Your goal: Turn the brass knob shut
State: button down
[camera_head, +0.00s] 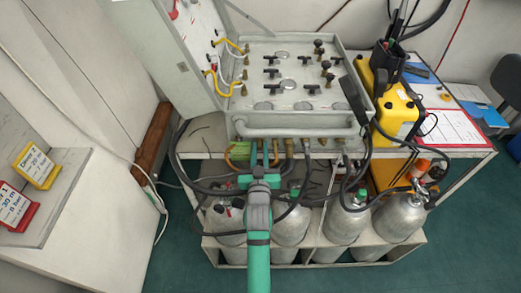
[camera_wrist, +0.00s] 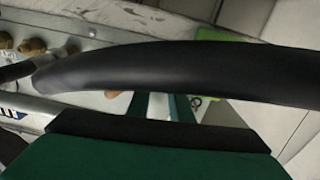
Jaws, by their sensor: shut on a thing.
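My gripper (camera_head: 264,150) reaches up from below to the row of brass fittings under the front edge of the grey panel (camera_head: 290,122). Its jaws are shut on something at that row. The held thing is hidden by the fingers in the head view and by a black hose (camera_wrist: 180,72) in the wrist view. I cannot tell whether it is the brass knob. Nearby brass fittings (camera_head: 290,147) show just right of the fingers. Two brass knobs (camera_wrist: 34,46) also show at the left of the wrist view. More brass pieces (camera_head: 245,75) and dark valve handles (camera_head: 303,88) stand on the panel's top.
Several grey cylinders (camera_head: 345,222) stand in a rack below, with black hoses looping around my gripper. A yellow case (camera_head: 393,105) and a red-edged sheet (camera_head: 445,128) lie at the right. A yellow card (camera_head: 36,166) stands on the left ledge.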

jog(key=m, duration=0.2)
jog(key=shift+m, duration=0.4)
jog(key=shift+s+f+m, duration=0.1)
jog(key=shift+m, duration=1.5)
jog(key=c, duration=1.9)
grip_release()
jog(key=shift+o, duration=0.2)
jog(key=s, duration=1)
jog(key=shift+s+r, duration=0.2)
jog(key=shift+s, duration=0.15)
